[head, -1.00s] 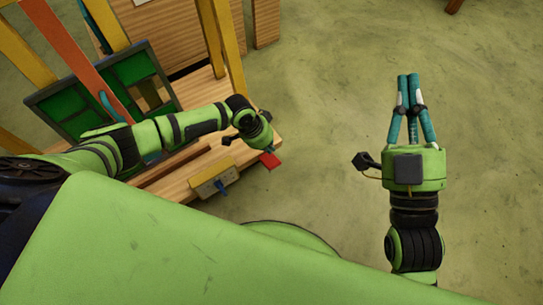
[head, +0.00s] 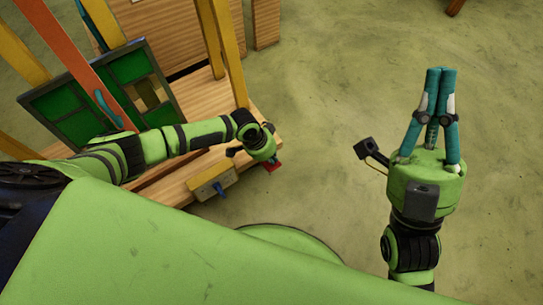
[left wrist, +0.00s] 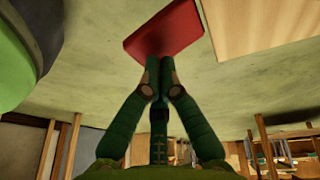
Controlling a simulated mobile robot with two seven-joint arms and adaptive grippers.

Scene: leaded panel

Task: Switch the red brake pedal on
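The red brake pedal (head: 274,167) is a flat red plate at the right front edge of the wooden platform, partly covered by my left wrist in the head view. In the left wrist view the pedal (left wrist: 165,30) fills the top middle. My left gripper (left wrist: 158,63) has its two fingers together, with nothing between them. Its tips overlap the pedal's near edge in that view; I cannot tell whether they touch. Its fingers are hidden in the head view. My right gripper (head: 434,72) is shut and empty, above open floor to the right.
A tan box with a blue lever (head: 212,181) sits on the platform's front edge, left of the pedal. A green leaded panel (head: 80,105), a yellow post (head: 228,55) and an orange beam (head: 75,60) stand behind. The floor at right is clear.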

